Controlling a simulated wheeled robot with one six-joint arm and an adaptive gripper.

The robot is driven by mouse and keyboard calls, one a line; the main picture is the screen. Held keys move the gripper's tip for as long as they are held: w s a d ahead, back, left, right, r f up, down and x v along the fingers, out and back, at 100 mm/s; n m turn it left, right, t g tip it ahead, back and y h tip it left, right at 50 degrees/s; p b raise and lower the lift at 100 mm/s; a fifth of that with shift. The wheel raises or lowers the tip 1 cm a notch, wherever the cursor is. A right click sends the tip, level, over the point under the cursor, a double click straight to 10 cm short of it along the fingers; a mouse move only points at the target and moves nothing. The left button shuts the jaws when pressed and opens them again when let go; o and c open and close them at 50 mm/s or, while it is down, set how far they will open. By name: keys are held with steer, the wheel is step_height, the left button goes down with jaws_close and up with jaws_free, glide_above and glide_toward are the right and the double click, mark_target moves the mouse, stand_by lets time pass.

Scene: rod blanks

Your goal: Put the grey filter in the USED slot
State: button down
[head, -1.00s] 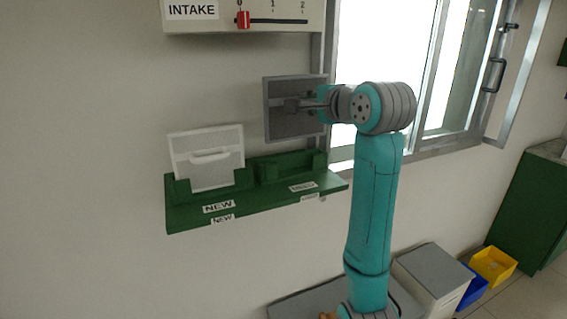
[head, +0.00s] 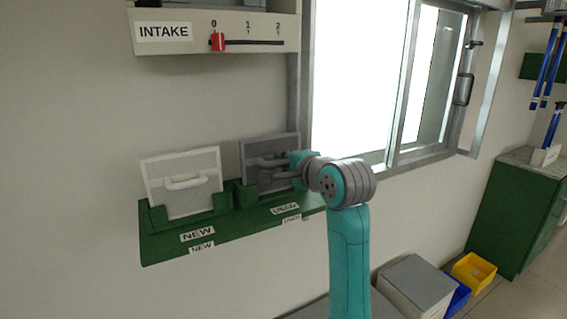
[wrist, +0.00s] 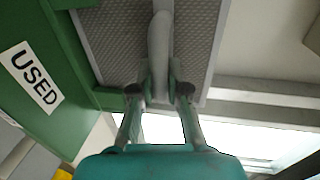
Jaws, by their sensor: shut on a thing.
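The grey filter (head: 257,153) stands upright at the right-hand slot of the green rack, its lower part behind the slot's green side pieces. Whether it rests fully on the slot's bottom cannot be told. My gripper (head: 284,170) is shut on the filter's handle; the wrist view shows the two fingers (wrist: 160,90) on either side of the grey handle (wrist: 160,45). The USED label (wrist: 36,77) is on the green rack beside the filter in the wrist view. The head view shows that label (head: 285,209) below the filter.
A white filter (head: 182,194) stands in the left slot, above the NEW labels (head: 198,235). The green rack (head: 160,249) is on the wall. An INTAKE panel (head: 165,31) with a red slider (head: 217,41) is above. A window frame (head: 300,90) lies close at right.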

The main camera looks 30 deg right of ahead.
steer(key=shift+f, duration=0.15)
steer(key=c, duration=1.2)
jaws_free()
steer(key=s, duration=0.4)
steer(key=s+r, duration=0.1)
steer(key=s, duration=0.3)
steer(key=s+r, duration=0.1)
steer(key=s, duration=0.2)
steer(key=shift+s+r, duration=0.15)
steer(key=shift+s, duration=0.25)
